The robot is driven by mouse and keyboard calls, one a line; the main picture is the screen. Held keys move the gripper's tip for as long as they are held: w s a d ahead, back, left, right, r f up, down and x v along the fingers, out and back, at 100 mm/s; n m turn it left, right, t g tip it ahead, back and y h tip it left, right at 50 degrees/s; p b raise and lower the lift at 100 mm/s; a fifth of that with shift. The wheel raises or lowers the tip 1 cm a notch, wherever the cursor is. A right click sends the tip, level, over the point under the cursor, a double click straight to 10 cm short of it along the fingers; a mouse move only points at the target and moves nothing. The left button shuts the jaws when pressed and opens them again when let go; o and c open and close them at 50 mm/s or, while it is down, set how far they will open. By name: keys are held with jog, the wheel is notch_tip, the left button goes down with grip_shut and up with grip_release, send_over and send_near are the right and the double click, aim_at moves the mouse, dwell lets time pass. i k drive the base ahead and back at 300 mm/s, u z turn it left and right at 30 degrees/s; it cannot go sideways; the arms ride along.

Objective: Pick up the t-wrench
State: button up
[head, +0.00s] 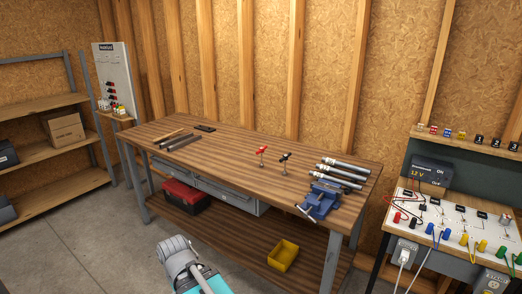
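Two small upright tools with crosswise tops stand on the wooden workbench (225,150). One has a red top (262,150) and stands near the middle of the bench. The other has a dark top with some red (285,157) and stands just right of it. Either could be the t-wrench; they are too small to tell which. Part of my arm shows at the bottom, in front of the bench and well short of both tools. My gripper's fingers are not in view.
Several metal cylinders (337,174) and a blue vise (319,201) occupy the bench's right end. Dark bars (180,142) lie at the left. A red toolbox (186,196) and yellow bin (283,255) sit on the lower shelf. An electrical bench (455,215) stands right. Left-front floor is clear.

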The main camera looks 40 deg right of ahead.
aim_at(261, 150)
jog(key=z, duration=0.55)
jog(key=i, duration=0.9)
jog(key=z, duration=0.6)
jog(key=k, duration=0.9)
jog(key=z, duration=0.15)
jog(key=i, duration=0.85)
